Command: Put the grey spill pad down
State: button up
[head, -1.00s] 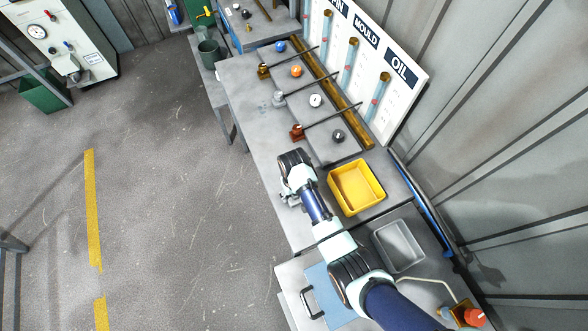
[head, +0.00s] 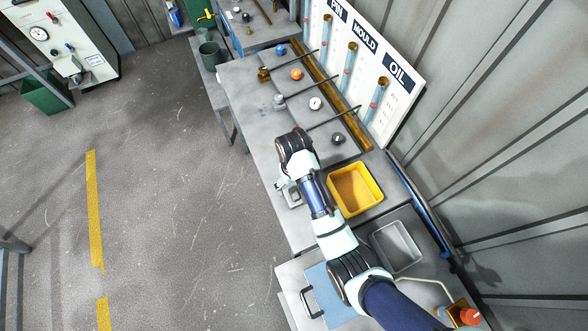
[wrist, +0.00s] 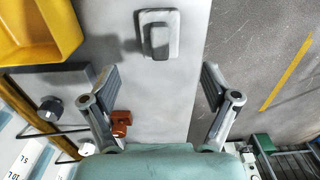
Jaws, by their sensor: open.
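The grey spill pad (wrist: 172,22) lies flat on the bench top, near the bench's floor-side edge. It is a pale rounded rectangle with a darker grey grip block on top. In the head view the spill pad (head: 293,198) shows partly beside my wrist, level with the yellow tray. My gripper (wrist: 160,85) is open, with nothing between its fingers. In the wrist view the pad lies beyond the fingertips, apart from them. In the head view the gripper is mostly hidden by my arm.
The yellow tray (head: 374,205) stands beside the pad on the wall side, and a grey tray (head: 414,262) stands nearer. A red-brown valve (wrist: 121,122) and a dark knob (wrist: 50,108) are near the left finger. The bench between the fingers is bare.

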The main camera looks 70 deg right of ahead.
notch_tip(320, 180, up, 2)
jog(key=shift+r, duration=0.1)
dwell(0.4)
jog(key=w+a+r+n+t+h, duration=0.1)
jog(key=w+a+r+n+t, duration=0.25)
jog(key=w+a+r, duration=0.45)
jog(key=w+a+r+n+t+h, duration=0.2)
jog(key=w+a+r+t, duration=0.25)
jog(key=w+a, duration=0.4)
jog(key=s+a+r+n+t+y, duration=0.1)
jog(key=a+r+n+t+y, duration=0.1)
jog(key=a+r, duration=0.6)
jog(key=s+a+r+n+t+y, duration=0.1)
jog(key=s+a+r+n+t, duration=0.3)
jog(key=a, duration=0.6)
notch_tip(320, 180, up, 16)
jog(key=w+m+g+p, duration=0.1)
jog(key=w+p, duration=0.1)
jog(key=p, duration=1.2)
jog(key=shift+w+d, duration=0.2)
jog(key=shift+d, duration=0.05)
jog(key=shift+o, duration=0.4)
jog(key=shift+f+m, duration=0.25)
jog(key=shift+f, duration=0.25)
